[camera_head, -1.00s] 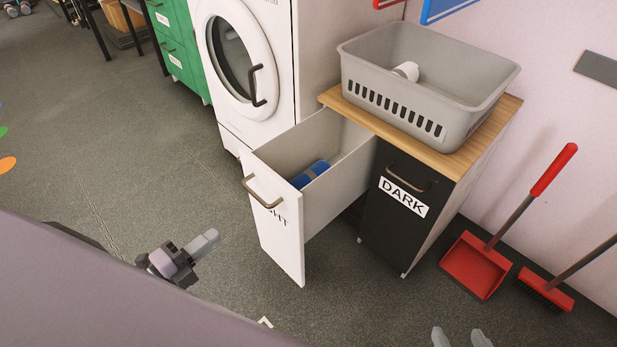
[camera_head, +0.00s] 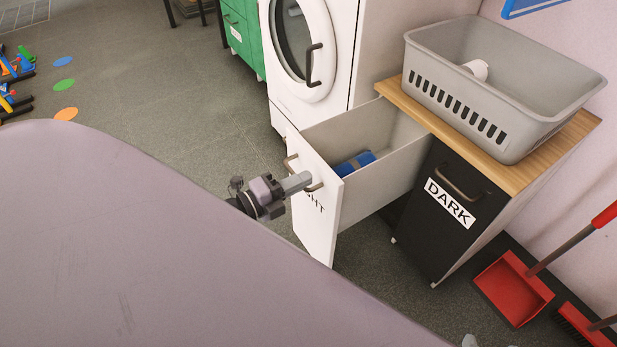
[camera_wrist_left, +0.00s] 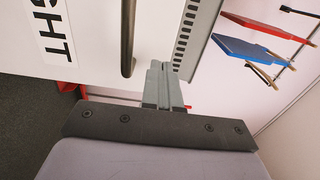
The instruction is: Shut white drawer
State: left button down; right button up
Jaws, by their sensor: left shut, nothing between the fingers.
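The white drawer (camera_head: 318,225) is pulled well out of the cabinet, with a blue item (camera_head: 354,164) lying inside. Its front carries a partly covered label and a brown bar handle (camera_head: 291,167). My left gripper (camera_head: 306,180) is shut and empty, in front of the drawer's face by the handle, hiding part of both. In the left wrist view the shut fingers (camera_wrist_left: 157,70) point toward the drawer front (camera_wrist_left: 95,35), beside the handle (camera_wrist_left: 128,40); I cannot tell whether they touch. Only a sliver of my right gripper (camera_head: 470,341) shows at the bottom edge.
The closed black drawer (camera_head: 425,240) labelled DARK stands to the right. A grey basket (camera_head: 480,88) with a white item sits on the wooden top. A washing machine (camera_head: 340,60) stands behind left. A red dustpan (camera_head: 512,290) lies at right.

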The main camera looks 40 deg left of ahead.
pick_arm(q)
jog(key=shift+x, duration=0.85)
jog(key=shift+w+d, duration=0.15)
jog(key=shift+w, duration=0.15)
pick_arm(e)
jog(key=shift+w+a+r, duration=0.15)
jog(key=shift+a+r, duration=0.2)
pick_arm(q)
jog(key=shift+w, duration=0.1)
pick_arm(e)
jog(key=shift+f, duration=0.15)
